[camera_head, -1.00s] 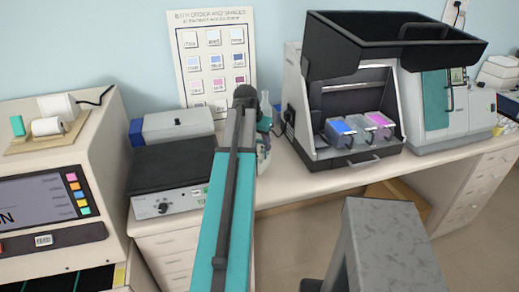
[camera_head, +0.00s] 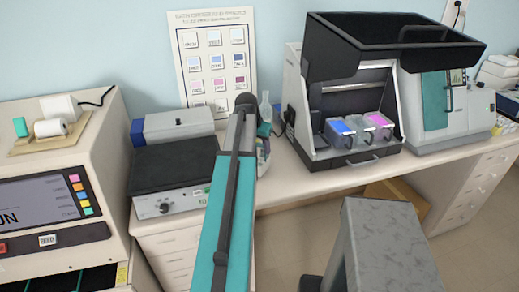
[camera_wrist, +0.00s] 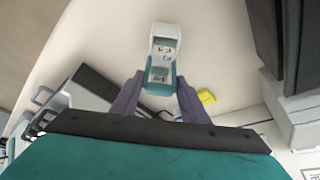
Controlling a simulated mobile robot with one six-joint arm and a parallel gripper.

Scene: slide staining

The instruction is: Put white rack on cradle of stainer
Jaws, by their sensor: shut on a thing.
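The stainer (camera_head: 384,155) stands on the counter at the right of the head view, its black lid (camera_head: 345,50) raised. Blue, purple and pink baths show in its open front; I cannot make out the cradle. In the wrist view my gripper (camera_wrist: 158,88) has its two purple-grey fingers close together, shut on the white rack. The rack's outline is hard to separate from a white and teal thing (camera_wrist: 164,42) seen between and beyond the fingers. In the head view my arm hides the gripper, well left of the stainer.
A hot plate (camera_head: 172,168) and a blue-grey box (camera_head: 175,124) stand left of my arm. A teal-and-white machine (camera_head: 450,110) stands right of the stainer. A small yellow item (camera_wrist: 207,96) lies on the counter. The counter strip before the stainer is clear.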

